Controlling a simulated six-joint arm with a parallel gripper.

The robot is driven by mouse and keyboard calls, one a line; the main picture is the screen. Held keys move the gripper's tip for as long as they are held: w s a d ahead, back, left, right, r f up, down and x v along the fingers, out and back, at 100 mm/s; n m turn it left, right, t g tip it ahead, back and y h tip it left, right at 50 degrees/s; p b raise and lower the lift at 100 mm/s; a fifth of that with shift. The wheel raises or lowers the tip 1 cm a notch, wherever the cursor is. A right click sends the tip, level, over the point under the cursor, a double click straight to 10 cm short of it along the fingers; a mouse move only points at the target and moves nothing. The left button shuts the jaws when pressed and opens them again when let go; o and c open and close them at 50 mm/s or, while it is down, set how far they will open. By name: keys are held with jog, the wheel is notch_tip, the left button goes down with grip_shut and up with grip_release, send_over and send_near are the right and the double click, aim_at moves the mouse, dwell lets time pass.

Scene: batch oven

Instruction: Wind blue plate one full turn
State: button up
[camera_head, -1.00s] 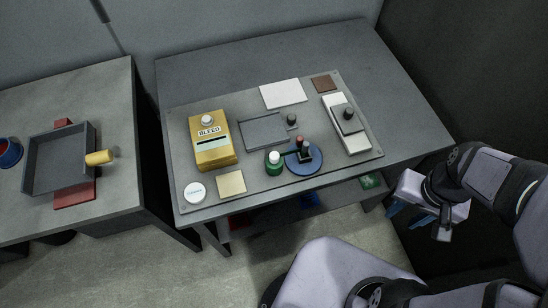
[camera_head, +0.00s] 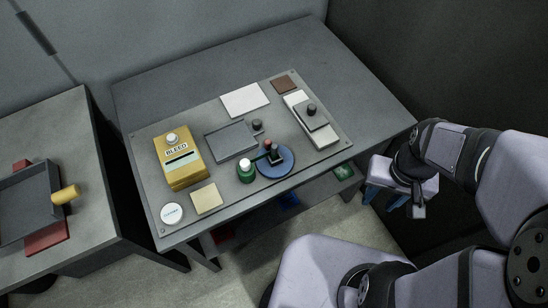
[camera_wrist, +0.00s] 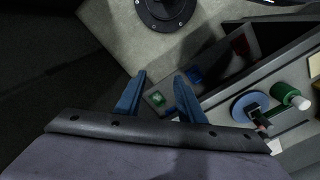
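The blue plate (camera_head: 281,165) is a round disc lying flat near the front edge of a grey board on the table. A dark post with a red-topped knob (camera_head: 268,146) stands on or beside it and hides part of it. The plate also shows at the right of the wrist view (camera_wrist: 240,104), with a dark arm across it. My gripper (camera_head: 381,198) hangs off the table's right front corner, to the right of the plate and well apart from it. In the wrist view its two blue fingers (camera_wrist: 160,76) are spread with nothing between them.
A yellow BLEED box (camera_head: 180,164), a grey tray (camera_head: 231,140) and a white block with a dark slider (camera_head: 314,122) share the board. A lower shelf holds a green item (camera_head: 344,172).

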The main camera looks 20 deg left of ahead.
dwell(0.3)
jog(key=n+g+h+p, duration=0.1)
jog(key=n+p, duration=0.2)
jog(key=n, duration=0.6)
send_near(268, 141)
jog(key=s+d+f, duration=0.3)
jog(key=s+f, duration=0.1)
jog(key=f, duration=0.1)
jog(key=s+d+f, duration=0.2)
jog(key=shift+s+d+f, duration=0.3)
jog(key=shift+n+t+y, duration=0.6)
jog(key=shift+n, duration=0.1)
jog(key=w+a+r, duration=0.1)
jog(key=w, duration=0.1)
jog(key=w+a+r, duration=0.3)
jog(key=w+a, duration=0.1)
jog(key=shift+w+a+r, duration=0.1)
jog(key=shift+r, duration=0.2)
jog(key=shift+s+d+n, duration=0.25)
jog(key=shift+s+n, duration=0.05)
jog(key=shift+n, duration=0.3)
jog(key=shift+f+p, duration=1.3)
jog(key=shift+f, duration=2.3)
